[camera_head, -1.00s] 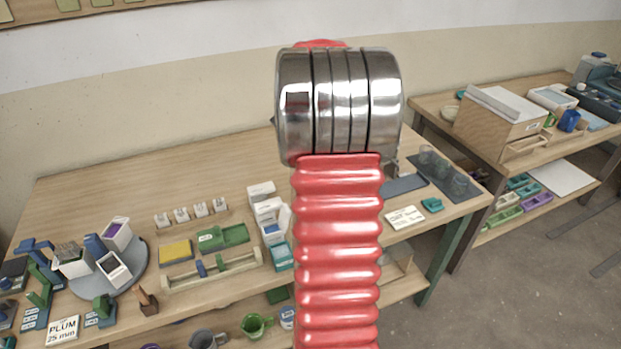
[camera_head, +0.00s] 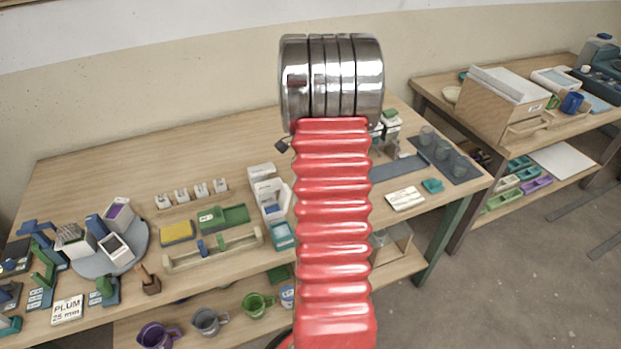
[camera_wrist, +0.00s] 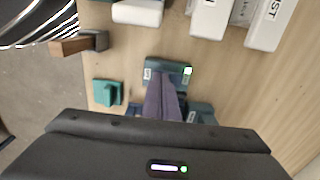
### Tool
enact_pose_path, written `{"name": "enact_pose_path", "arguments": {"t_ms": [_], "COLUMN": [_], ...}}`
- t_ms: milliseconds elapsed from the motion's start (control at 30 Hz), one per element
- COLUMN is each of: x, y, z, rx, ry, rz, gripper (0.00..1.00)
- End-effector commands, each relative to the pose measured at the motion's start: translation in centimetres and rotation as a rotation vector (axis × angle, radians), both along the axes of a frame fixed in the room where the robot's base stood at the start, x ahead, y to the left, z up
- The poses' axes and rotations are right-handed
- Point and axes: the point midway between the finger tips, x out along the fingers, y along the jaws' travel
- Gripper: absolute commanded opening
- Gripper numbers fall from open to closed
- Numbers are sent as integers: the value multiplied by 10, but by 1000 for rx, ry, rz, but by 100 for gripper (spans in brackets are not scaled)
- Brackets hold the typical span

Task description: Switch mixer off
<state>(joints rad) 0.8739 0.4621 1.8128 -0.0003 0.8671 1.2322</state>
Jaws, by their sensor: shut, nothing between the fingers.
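My gripper (camera_wrist: 160,75) shows in the wrist view as two dark purple-grey fingers pressed together, reaching up from a dark housing. Their tips lie over a dark teal-blue device (camera_wrist: 184,79) with a small white label and a lit whitish-green spot at its right end. I cannot tell whether the tips touch it, or whether it is the mixer or its switch. More of a similar blue part (camera_wrist: 200,112) shows beside the fingers, partly hidden by the housing. In the head view my red, ribbed arm hides the gripper and part of the bench behind it.
The wooden bench (camera_head: 110,190) carries white boxes (camera_head: 262,172), a green tray (camera_head: 235,214) and a round stand (camera_head: 135,250) at left. A teal block (camera_wrist: 107,92) and labelled white boxes (camera_wrist: 270,22) lie near the fingers. Mugs (camera_head: 160,336) stand on the lower shelf.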

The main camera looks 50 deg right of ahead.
Motion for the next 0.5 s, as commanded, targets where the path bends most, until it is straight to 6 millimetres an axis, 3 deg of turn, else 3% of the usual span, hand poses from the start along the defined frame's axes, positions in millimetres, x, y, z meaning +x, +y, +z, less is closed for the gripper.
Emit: {"name": "enact_pose_path", "arguments": {"t_ms": [500], "x": [-2], "y": [1], "z": [-5], "rx": [1], "ry": [2], "rz": [-1], "gripper": [0]}}
